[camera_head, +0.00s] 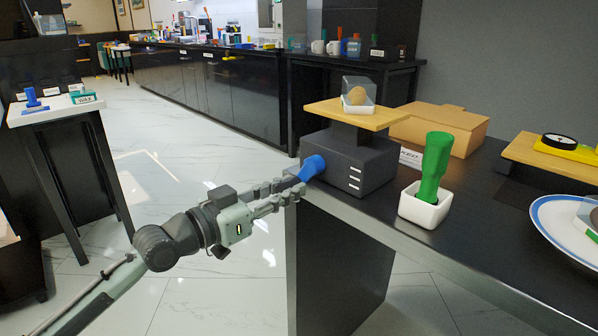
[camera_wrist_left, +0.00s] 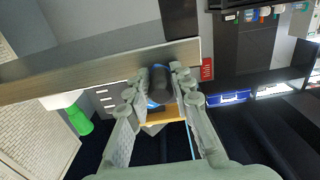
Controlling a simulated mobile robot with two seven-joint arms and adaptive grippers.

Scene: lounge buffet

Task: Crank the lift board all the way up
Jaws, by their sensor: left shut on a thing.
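The lift is a dark box (camera_head: 348,165) near the front edge of the black counter. Its wooden lift board (camera_head: 335,112) sits level above the box on a dark column. A clear container with a brown lump (camera_head: 358,96) stands on the board. A blue crank handle (camera_head: 311,168) sticks out of the left side of the box. My left gripper (camera_head: 293,190) reaches in from the left and is shut on the crank handle. In the left wrist view, the fingers (camera_wrist_left: 157,92) close around a dark, blue-edged part of the crank. My right gripper is not in view.
A white pot with a green-handled object (camera_head: 431,175) stands right of the lift. A cardboard box (camera_head: 442,127) is behind it. A second wooden board (camera_head: 548,155) with a dial device and a plate (camera_head: 548,213) are farther right. Open floor lies left.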

